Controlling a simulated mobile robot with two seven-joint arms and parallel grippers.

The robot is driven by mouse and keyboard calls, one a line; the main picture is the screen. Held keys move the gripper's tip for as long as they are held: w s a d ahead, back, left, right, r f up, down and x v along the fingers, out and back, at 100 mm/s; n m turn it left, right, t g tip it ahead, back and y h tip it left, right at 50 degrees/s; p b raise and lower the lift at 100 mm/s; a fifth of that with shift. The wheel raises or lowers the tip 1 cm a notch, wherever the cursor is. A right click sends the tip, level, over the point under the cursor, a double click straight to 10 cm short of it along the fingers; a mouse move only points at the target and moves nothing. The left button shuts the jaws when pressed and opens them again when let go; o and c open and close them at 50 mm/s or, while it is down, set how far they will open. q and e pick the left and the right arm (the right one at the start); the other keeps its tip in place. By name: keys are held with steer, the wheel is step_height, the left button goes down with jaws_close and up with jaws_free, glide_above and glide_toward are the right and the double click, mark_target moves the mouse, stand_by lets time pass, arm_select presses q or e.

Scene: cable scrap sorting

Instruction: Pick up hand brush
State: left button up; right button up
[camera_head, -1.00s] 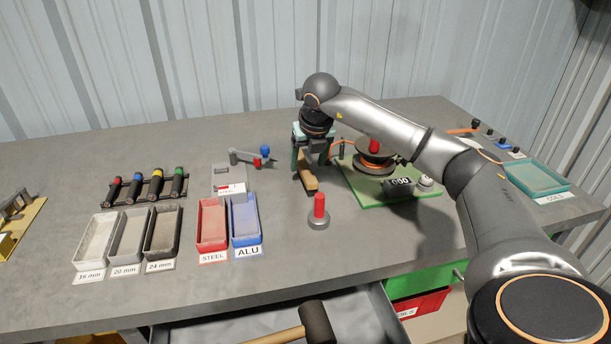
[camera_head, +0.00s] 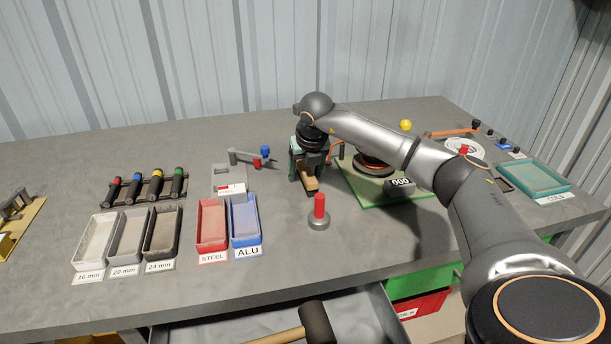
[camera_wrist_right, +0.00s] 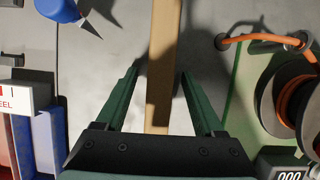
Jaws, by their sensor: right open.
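The hand brush shows as a long, pale wooden bar (camera_wrist_right: 164,50) running down the right wrist view. In the head view a short end of this wood (camera_head: 311,184) shows below my right gripper. My right gripper (camera_wrist_right: 158,74) is open, with one dark green finger on each side of the wood and a gap on both sides. I see no bristles, and I cannot tell how far the fingertips are above the bench. My left gripper is not in view.
A green board with a cable reel (camera_head: 374,164) and a counter (camera_head: 400,183) stands right of the gripper. A red-topped post (camera_head: 319,208) stands in front. A blue-handled tool (camera_wrist_right: 62,10) lies left. Red (camera_head: 211,243) and blue (camera_head: 245,240) trays are further left.

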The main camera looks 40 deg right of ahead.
steer(key=shift+c, duration=0.2)
steer(key=shift+f, duration=0.1)
jaws_close()
stand_by(0.4)
